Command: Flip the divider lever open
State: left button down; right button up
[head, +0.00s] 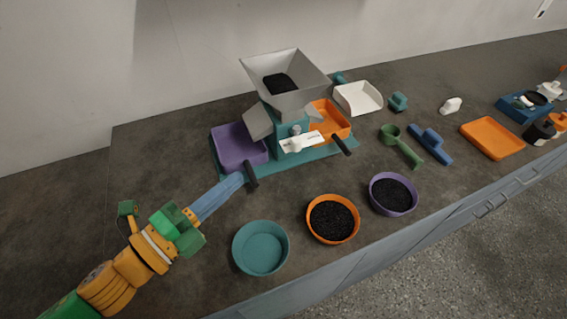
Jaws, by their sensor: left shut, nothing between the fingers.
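The sieve shaker (290,126) is a teal machine with a grey hopper (309,86) on top holding dark grains. A white bar with dark marks (302,142), which looks like the divider lever, lies across its front, tilted slightly up to the right, below a round grey knob (296,129). A purple tray (235,148) is at its left and an orange tray (330,120) at its right. My left gripper (240,179) is shut and empty, its long blue fingers pointing up-right beside the purple tray's black handle (251,174). I cannot tell whether they touch. My right gripper is out of view.
A teal bowl (261,263), an orange bowl (313,233) and a purple bowl (374,204) stand along the front; the last two hold dark grains. A green scoop (402,148), blue tool (431,144) and orange tray (491,153) lie right. The counter's left side is clear.

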pick_arm(q)
jog(key=f+b, duration=0.3)
jog(key=f, duration=0.1)
jog(key=shift+w+f, duration=0.2)
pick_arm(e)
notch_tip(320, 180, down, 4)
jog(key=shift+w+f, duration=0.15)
pick_arm(q)
jog(key=p, duration=0.4)
send_near(293, 146)
jog(key=x, duration=0.5)
jog(key=shift+w+d+r, duration=0.1)
jog(key=shift+w+d, duration=0.1)
jog(key=shift+w, duration=0.05)
jog(key=shift+w+d, duration=0.4)
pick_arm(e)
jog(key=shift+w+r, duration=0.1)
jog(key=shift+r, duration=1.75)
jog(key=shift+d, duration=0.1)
